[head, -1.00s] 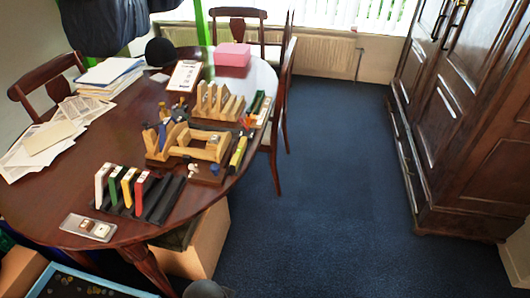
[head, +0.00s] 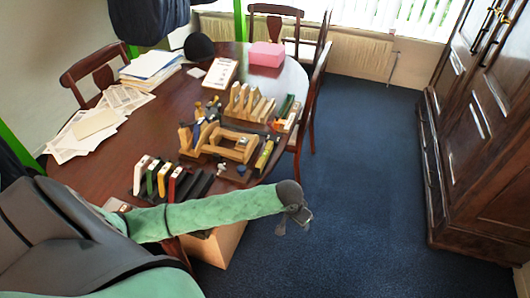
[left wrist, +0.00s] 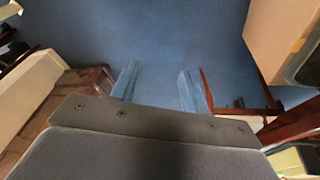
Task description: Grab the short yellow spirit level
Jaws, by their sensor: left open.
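The short yellow spirit level (head: 264,154) lies near the table's right edge in the head view, beside a wooden fixture (head: 228,143). My left gripper (head: 298,215) is beyond the table edge, over the blue carpet, nearer to me than the level and apart from it. In the left wrist view my left gripper (left wrist: 159,84) has its two fingers spread with only carpet between them. The level cannot be made out in that view. My right gripper is not in view.
The wooden table (head: 150,120) holds a slotted wooden rack (head: 248,102), a dark rack of coloured pieces (head: 165,180), papers (head: 100,122) and a pink box (head: 266,54). Chairs (head: 314,85) stand along its far right side. A wardrobe (head: 480,130) is at right; the carpet between is clear.

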